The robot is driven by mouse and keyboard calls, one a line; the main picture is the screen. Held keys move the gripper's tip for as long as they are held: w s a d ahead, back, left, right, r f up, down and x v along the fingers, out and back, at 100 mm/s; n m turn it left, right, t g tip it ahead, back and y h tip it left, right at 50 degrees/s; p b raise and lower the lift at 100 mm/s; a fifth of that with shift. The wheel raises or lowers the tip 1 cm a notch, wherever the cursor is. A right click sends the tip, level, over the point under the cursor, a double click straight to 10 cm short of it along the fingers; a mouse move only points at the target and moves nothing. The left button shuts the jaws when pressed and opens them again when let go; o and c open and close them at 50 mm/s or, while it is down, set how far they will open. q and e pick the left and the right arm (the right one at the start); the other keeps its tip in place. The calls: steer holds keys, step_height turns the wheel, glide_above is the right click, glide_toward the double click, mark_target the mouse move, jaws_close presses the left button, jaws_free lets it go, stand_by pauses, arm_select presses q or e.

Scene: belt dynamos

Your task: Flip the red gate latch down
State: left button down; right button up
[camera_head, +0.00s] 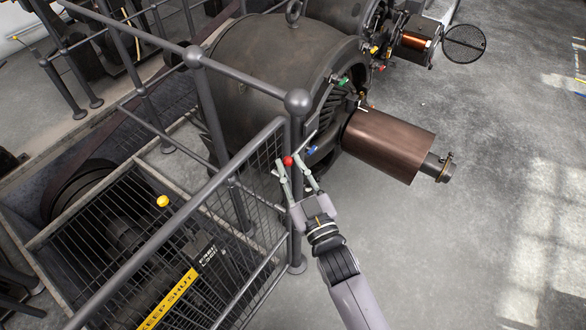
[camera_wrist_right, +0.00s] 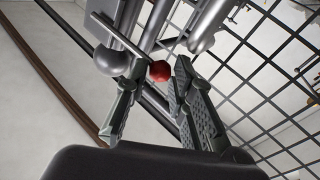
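The red ball knob of the gate latch (camera_head: 288,161) is at the end post of the railing gate, near the mesh panel. My right gripper (camera_head: 292,173) reaches up to it from below, with its fingers spread. In the right wrist view the red knob (camera_wrist_right: 160,71) lies between the tips of my right gripper (camera_wrist_right: 160,74), with a small gap seen on each side. Whether a finger touches it I cannot tell. My left gripper is not in view.
The gate's mesh panel (camera_head: 262,165) and the ball-topped post (camera_head: 298,103) stand close to my right gripper. A large dynamo (camera_head: 265,60) with a brown cylinder (camera_head: 388,145) is just behind. Open floor (camera_head: 480,230) lies at right.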

steer(key=o, duration=0.3)
steer(key=shift+w+a, duration=0.15)
steer(key=shift+o, duration=0.2)
steer(key=v, duration=1.2)
